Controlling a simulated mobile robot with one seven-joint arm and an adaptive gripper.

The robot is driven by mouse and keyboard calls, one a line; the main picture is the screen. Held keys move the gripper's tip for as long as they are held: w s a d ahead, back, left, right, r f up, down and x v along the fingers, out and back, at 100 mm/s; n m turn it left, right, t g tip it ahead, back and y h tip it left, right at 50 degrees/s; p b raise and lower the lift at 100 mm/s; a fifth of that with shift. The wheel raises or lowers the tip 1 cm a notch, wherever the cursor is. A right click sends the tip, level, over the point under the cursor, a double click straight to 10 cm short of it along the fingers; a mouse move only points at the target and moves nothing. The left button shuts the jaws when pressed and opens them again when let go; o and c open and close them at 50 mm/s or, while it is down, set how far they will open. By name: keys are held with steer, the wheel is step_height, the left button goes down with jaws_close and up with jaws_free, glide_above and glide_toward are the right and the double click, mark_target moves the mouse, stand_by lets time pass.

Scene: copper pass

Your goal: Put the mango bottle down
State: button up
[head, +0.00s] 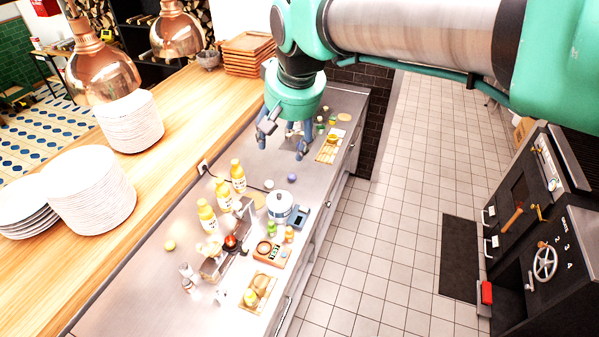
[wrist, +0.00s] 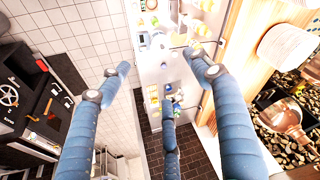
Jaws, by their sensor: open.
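Three yellow bottles with pale labels and yellow caps stand upright in a row on the steel counter in the head view: a far bottle (head: 238,177), a middle bottle (head: 222,193) and a near bottle (head: 207,217). I cannot tell which is the mango one. My gripper (head: 283,145) is open above the far part of the counter, beyond the bottles and apart from them. In the wrist view my gripper (wrist: 156,68) has its blue fingers spread, with no bottle between them.
The steel counter (head: 150,281) also holds a white pot (head: 280,207), a scale, shakers, small boards (head: 259,290) and small jars. Plate stacks (head: 92,190) stand on the wooden shelf (head: 168,126) under copper lamps (head: 101,70). Bare counter lies at the near left.

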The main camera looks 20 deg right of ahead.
steer(key=s+f, duration=0.2)
steer(key=s, duration=0.7)
steer(key=s+d+f+n+t, duration=0.1)
steer(key=s+f, duration=0.2)
steer(key=s, duration=0.6)
steer(key=shift+f, duration=0.2)
steer(key=shift+s, duration=0.1)
step_height(320, 180, down, 14)
steer(key=b, duration=1.4)
stand_by(3.9)
